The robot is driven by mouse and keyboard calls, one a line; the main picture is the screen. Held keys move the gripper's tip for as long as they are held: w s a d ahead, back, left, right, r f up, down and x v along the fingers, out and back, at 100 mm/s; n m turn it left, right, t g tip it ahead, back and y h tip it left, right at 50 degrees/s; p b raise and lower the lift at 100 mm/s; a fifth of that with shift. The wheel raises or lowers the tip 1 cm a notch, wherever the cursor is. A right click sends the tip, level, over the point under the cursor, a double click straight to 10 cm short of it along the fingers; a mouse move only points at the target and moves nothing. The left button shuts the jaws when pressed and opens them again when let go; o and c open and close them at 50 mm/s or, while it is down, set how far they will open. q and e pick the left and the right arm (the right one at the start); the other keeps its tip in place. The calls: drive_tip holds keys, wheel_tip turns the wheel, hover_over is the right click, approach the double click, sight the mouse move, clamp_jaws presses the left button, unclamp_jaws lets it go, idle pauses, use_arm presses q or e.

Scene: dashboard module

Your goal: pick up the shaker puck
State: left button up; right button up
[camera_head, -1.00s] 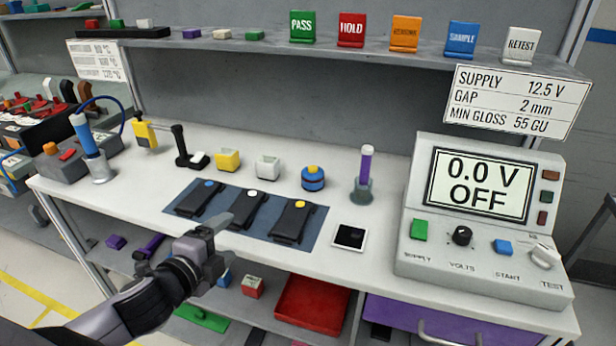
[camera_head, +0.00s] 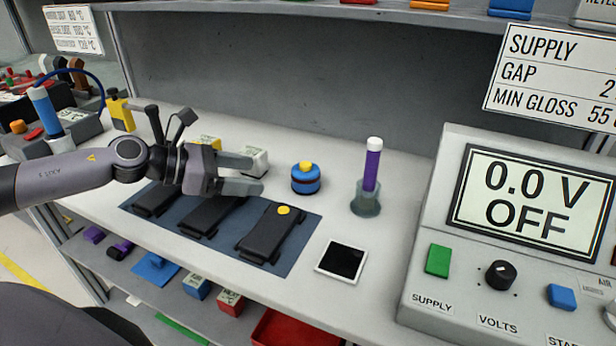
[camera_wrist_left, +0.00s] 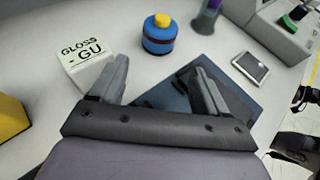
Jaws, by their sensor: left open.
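The shaker puck is most likely the short blue cylinder (camera_head: 306,183) with a dark band and a yellow knob on top. It stands upright on the white bench, and it also shows in the left wrist view (camera_wrist_left: 160,38) beyond the fingertips. My left gripper (camera_head: 256,174) is open and empty, to the left of the cylinder, with its fingers pointing toward it. In the left wrist view the two fingers (camera_wrist_left: 156,70) are apart, and the cylinder stands ahead of the gap between them, not touching. My right gripper is not in view.
A white gloss meter block (camera_head: 256,160) stands close behind the left fingers. A purple tube in a grey holder (camera_head: 367,200) stands right of the cylinder. Black modules lie on a blue mat (camera_head: 310,232) in front. A small black-screened tablet (camera_head: 342,260) and the supply console (camera_head: 445,215) are farther right.

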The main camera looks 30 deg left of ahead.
sight(298, 177)
use_arm(q)
drive_tip(key=shift+p+x, duration=1)
drive_tip(key=shift+x, duration=1.4)
drive_tip(key=shift+w+d+f, duration=0.15)
drive_tip(key=shift+w+d, duration=0.3)
drive_tip(key=shift+w+d+f+p, duration=0.15)
drive_tip(key=shift+w+d+p, duration=0.25)
drive_tip(key=shift+w, duration=0.1)
drive_tip(key=x, duration=0.3)
drive_tip(key=shift+w+a+p, duration=0.1)
drive_tip(key=shift+p, duration=0.3)
drive_tip(key=shift+w+d+f, duration=0.3)
drive_tip(key=shift+w, duration=0.05)
drive_tip(key=c, duration=1)
drive_tip(key=shift+r, duration=0.15)
drive_tip(key=shift+c, duration=1)
